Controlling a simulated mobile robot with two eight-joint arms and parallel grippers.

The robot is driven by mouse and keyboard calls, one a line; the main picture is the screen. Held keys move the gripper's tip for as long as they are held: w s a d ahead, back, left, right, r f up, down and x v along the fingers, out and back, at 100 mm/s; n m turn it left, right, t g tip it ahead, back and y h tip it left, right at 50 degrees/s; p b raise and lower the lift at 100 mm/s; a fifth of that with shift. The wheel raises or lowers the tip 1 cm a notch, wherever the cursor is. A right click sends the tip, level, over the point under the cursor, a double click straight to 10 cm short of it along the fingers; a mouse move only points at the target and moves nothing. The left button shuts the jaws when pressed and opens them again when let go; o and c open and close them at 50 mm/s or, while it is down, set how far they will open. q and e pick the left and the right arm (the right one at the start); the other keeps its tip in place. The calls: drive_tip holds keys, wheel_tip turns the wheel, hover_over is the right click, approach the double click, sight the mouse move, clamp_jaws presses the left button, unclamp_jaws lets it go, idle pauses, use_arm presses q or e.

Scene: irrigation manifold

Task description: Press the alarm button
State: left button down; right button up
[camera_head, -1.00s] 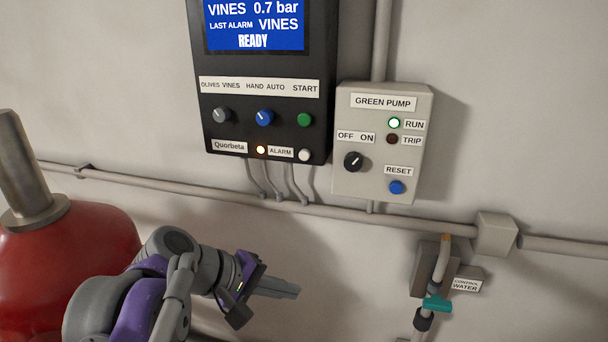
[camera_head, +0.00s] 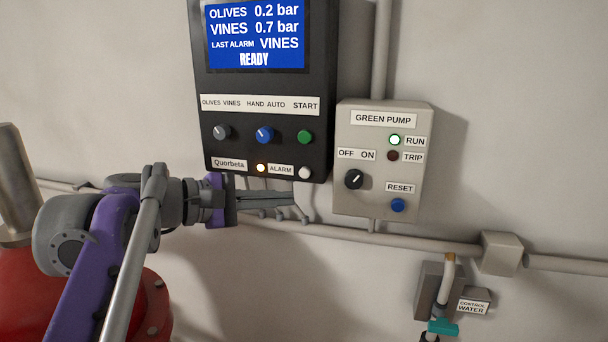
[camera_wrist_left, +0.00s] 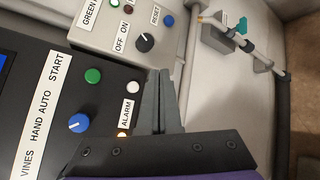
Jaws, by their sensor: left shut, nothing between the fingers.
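The alarm button is the round white button (camera_head: 305,173) at the lower right of the black control box (camera_head: 318,145), right of the ALARM label (camera_head: 281,169). A lit amber lamp (camera_head: 261,168) sits left of the label. In the left wrist view the white button (camera_wrist_left: 133,87) shows just left of the fingers. My left gripper (camera_head: 288,197) is shut and empty, just below the box's lower edge, its fingers pointing right. It also shows in the left wrist view (camera_wrist_left: 162,74). I cannot tell its exact distance from the wall. My right gripper is not in view.
The grey green pump box (camera_head: 342,205) is right of the black box, with a knob (camera_head: 354,179) and blue reset button (camera_head: 398,205). Cables and a wall pipe (camera_head: 420,242) run below. A red tank (camera_head: 155,310) stands at lower left. A teal valve (camera_head: 441,327) is lower right.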

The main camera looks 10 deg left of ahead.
use_arm(q)
drive_tip(key=p, duration=0.1)
approach(316, 177)
drive_tip(key=d, duration=0.3)
drive_tip(key=shift+w+d+f, duration=0.2)
drive_tip(key=shift+w+f, duration=0.45)
idle(1.3)
drive_tip(key=shift+w+r+p, duration=0.1)
drive_tip(key=shift+w+p, duration=0.1)
drive_tip(key=shift+p, duration=0.35)
drive_tip(key=shift+w, duration=0.25)
drive_tip(key=shift+s, duration=0.1)
drive_tip(key=shift+w+p, duration=0.4)
drive_tip(key=shift+w, duration=0.15)
drive_tip(key=shift+s, duration=0.1)
idle(0.4)
drive_tip(key=shift+s, duration=0.85)
